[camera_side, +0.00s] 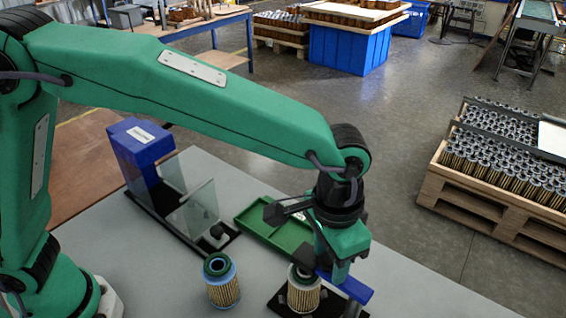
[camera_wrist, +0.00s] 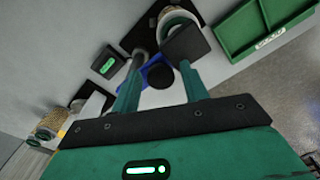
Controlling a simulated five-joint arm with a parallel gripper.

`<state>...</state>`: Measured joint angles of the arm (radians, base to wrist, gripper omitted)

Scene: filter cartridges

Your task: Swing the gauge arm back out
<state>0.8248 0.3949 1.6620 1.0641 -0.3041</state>
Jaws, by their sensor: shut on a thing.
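The gauge arm, a blue bar (camera_side: 346,288), shows low beside my gripper in the side view, above a black base plate (camera_side: 276,303). A pleated filter cartridge (camera_side: 304,296) with a dark top stands upright on that plate, just left of the bar. My gripper (camera_side: 325,268) is low over the plate and partly hides the bar. In the wrist view the blue bar (camera_wrist: 131,69) passes by my fingers, with a round black knob (camera_wrist: 160,76) between them. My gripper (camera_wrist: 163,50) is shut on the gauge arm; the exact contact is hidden.
A second cartridge (camera_side: 222,284) with a blue rim stands on the grey table to the left. A green tray (camera_side: 262,232) lies behind my gripper. A blue post (camera_side: 140,150) with clear panels (camera_side: 195,212) stands on a black base at the back left.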

